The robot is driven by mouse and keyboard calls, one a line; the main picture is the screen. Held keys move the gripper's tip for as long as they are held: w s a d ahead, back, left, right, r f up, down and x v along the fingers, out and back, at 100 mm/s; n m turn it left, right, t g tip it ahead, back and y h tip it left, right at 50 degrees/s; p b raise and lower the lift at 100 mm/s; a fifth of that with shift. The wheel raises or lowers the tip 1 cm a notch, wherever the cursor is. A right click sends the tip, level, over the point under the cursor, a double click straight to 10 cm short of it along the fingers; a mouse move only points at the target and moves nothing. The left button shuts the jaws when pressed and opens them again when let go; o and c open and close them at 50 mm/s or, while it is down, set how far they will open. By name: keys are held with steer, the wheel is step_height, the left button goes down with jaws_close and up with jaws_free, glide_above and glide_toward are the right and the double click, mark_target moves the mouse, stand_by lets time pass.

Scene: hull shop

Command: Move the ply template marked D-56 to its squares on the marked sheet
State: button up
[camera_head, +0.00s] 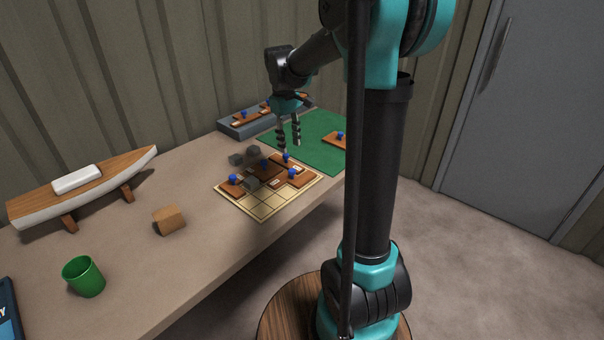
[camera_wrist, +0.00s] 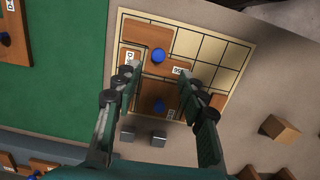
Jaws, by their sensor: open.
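The marked sheet (camera_head: 268,206) lies on the bench with several ply templates on it. In the wrist view, a template with a blue knob (camera_wrist: 158,56) carries a partly readable, upside-down label (camera_wrist: 178,71) that may read D-56. A second, shaded template (camera_wrist: 152,92) with a blue knob lies between my fingers in that view. My gripper (camera_head: 289,148) is open and empty, pointing down above the sheet's back part; it also shows in the wrist view (camera_wrist: 158,98). My fingers hide parts of the sheet, and I cannot tell their exact height.
A green mat (camera_head: 318,128) holds another template, with a tray (camera_head: 238,128) behind. Grey blocks (camera_head: 237,159) sit beside the sheet. A wooden block (camera_head: 169,220), model boat (camera_head: 85,188) and green cup (camera_head: 83,277) stand left. Bare sheet squares (camera_wrist: 212,50) show at the front.

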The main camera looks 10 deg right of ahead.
steer(key=s+d+f+m+t, duration=0.2)
steer(key=s+f, duration=0.5)
steer(key=s, duration=0.4)
steer(key=s+d+f+m+t, duration=0.2)
steer(key=s+f+m, duration=0.3)
steer(key=s, duration=0.6)
steer(key=shift+d+f+t+y, duration=0.25)
steer(key=shift+f+t+y, duration=0.2)
steer(key=shift+f, duration=0.5)
steer(key=shift+o, duration=0.4)
